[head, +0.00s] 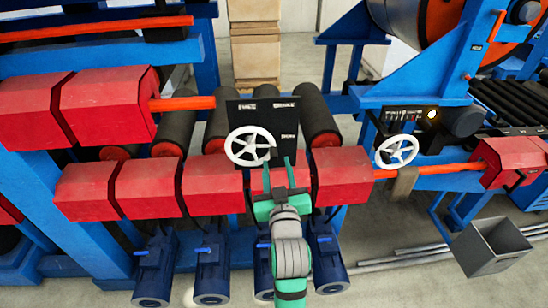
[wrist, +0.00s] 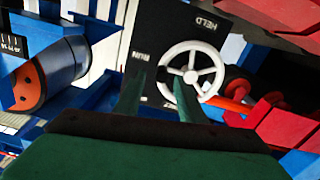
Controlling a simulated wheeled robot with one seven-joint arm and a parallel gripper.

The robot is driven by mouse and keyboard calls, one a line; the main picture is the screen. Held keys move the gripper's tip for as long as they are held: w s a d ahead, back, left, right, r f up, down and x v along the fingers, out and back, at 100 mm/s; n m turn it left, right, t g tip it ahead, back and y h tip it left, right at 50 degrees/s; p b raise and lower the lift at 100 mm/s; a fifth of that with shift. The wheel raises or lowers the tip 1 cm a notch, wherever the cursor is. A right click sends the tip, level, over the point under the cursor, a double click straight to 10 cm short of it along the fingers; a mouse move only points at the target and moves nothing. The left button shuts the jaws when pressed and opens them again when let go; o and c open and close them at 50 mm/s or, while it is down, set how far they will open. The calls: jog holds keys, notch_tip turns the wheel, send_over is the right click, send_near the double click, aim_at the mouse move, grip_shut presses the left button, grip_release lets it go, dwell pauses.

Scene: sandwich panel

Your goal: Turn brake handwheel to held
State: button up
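A white spoked handwheel (head: 249,147) is mounted on a black panel (head: 262,108) in the middle of the head view. The wheel (wrist: 193,72) and panel (wrist: 165,35) also show in the wrist view, where the labels HELD and RUN are readable. A third label at the panel's upper left in the head view is too small to read. My gripper (head: 277,166) is in front of the panel, just right of and below the wheel. In the wrist view my gripper (wrist: 160,88) has its green fingers apart with nothing between them. The right finger overlaps the wheel's left rim; contact cannot be told.
A second white handwheel (head: 396,151) stands to the right, below a control box (head: 409,118) with a lit yellow lamp. Red guards (head: 145,188) flank the panel's lower side. Blue motors (head: 212,270) stand below. An open grey bin (head: 492,247) is at lower right.

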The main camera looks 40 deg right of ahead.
aim_at(275, 160)
jog(key=shift+x, duration=2.3)
jog(key=shift+w+a, duration=0.2)
grip_shut()
jog(key=shift+a, duration=0.1)
jog(key=shift+w, duration=0.1)
